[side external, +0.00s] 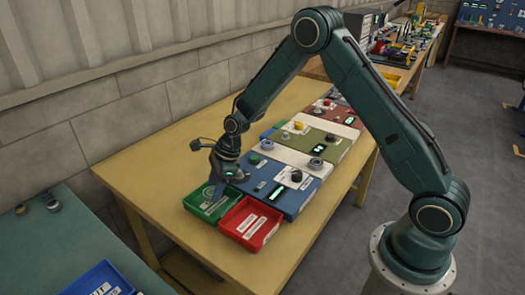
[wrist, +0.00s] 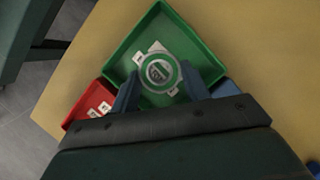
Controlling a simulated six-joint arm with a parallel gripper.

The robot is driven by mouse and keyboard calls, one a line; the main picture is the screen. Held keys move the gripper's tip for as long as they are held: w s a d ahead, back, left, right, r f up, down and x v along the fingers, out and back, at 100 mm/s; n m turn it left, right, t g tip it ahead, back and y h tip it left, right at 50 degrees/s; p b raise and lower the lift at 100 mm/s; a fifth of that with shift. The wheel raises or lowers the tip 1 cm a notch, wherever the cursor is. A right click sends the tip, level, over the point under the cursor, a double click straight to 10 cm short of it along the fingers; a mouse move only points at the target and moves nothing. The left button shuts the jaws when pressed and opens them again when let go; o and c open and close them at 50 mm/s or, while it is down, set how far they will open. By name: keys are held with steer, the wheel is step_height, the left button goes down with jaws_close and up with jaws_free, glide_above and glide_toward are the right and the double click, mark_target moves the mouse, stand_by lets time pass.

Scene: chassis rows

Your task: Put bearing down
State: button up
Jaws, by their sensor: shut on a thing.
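The bearing (wrist: 160,73) is a ring seen in the wrist view, between the two blue fingers of my gripper (wrist: 160,92). My gripper is shut on it, over the green tray (wrist: 133,43). I cannot tell whether the bearing touches the tray floor. In the side view my gripper (side external: 217,184) points down at the green tray (side external: 209,213) and hides most of the bearing there.
A red tray (side external: 237,233) stands right beside the green one; it also shows in the wrist view (wrist: 90,96). A blue panel (side external: 262,187) with knobs lies behind them. More panels run up the wooden table (side external: 155,165). The table's left part is clear.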

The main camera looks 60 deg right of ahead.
steer(key=shift+f, duration=1.35)
steer(key=shift+f, duration=0.15)
steer(key=o, duration=1.1)
steer(key=shift+o, duration=0.2)
steer(key=v, duration=1.2)
